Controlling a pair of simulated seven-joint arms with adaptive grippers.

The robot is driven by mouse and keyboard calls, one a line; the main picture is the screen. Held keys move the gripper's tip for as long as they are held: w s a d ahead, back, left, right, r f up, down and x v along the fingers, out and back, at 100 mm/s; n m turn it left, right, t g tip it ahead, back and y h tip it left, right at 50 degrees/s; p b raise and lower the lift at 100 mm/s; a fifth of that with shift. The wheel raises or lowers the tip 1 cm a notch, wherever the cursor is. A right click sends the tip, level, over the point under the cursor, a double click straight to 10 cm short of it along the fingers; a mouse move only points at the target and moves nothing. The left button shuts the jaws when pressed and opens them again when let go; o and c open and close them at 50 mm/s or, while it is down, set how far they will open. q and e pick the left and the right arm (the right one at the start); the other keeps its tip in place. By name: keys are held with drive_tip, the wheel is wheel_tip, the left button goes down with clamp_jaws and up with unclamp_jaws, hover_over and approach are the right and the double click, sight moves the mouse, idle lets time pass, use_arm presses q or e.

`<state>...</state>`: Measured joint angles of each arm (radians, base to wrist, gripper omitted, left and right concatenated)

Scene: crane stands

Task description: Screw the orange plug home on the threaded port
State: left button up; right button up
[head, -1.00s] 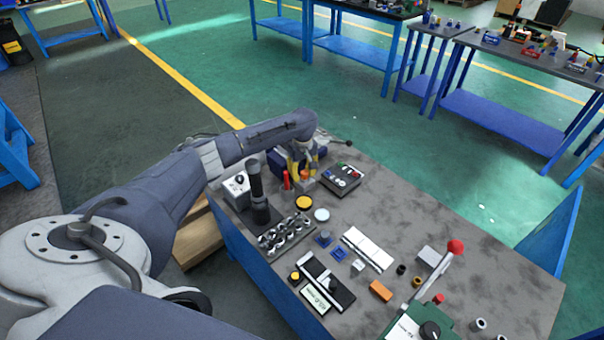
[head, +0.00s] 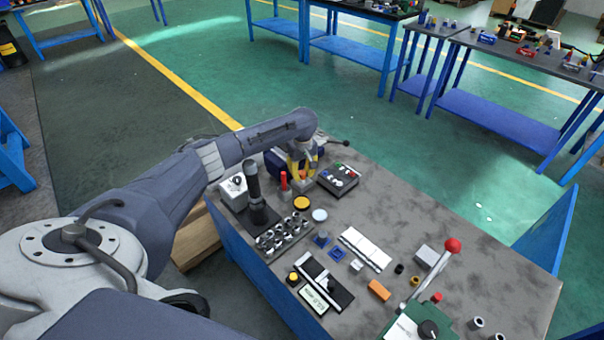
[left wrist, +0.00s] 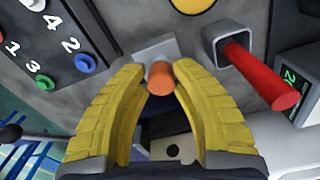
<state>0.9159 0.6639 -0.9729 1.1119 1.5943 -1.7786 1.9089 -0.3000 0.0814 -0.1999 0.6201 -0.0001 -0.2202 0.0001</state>
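The orange plug (left wrist: 160,78) sits at the front of a grey block (left wrist: 153,52) in the left wrist view. The threaded port behind it is hidden, so how far it is seated does not show. My left gripper (left wrist: 161,72) has its two yellow fingertips on either side of the plug. Hardly any gap shows between fingertips and plug, and I cannot tell whether they press on it. In the head view the left gripper (head: 303,180) is low at the far left end of the bench, fingers downward. My right gripper is in neither view.
A red rod (left wrist: 262,78) in a grey square socket stands close to the right finger. A panel with numbered coloured buttons (left wrist: 60,45) lies to the left. A black upright handle (head: 254,185) and a red-knobbed lever (head: 452,246) rise from the bench.

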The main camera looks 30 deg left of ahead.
use_arm(q)
clamp_jaws()
drive_tip(key=shift+m, duration=0.3)
drive_tip(key=m, duration=0.4)
drive_tip(key=shift+d, duration=0.1)
drive_tip(key=shift+r+m, duration=0.2)
drive_tip(key=shift+m, duration=0.2)
drive_tip(key=shift+r+m, duration=0.15)
drive_tip(key=shift+m, duration=0.25)
drive_tip(key=shift+w+a+f+m, duration=0.15)
drive_tip(key=shift+a+f+m, duration=0.05)
drive_tip(key=shift+m, duration=0.8)
drive_tip(key=shift+r+m, duration=0.1)
drive_tip(key=shift+m, duration=1)
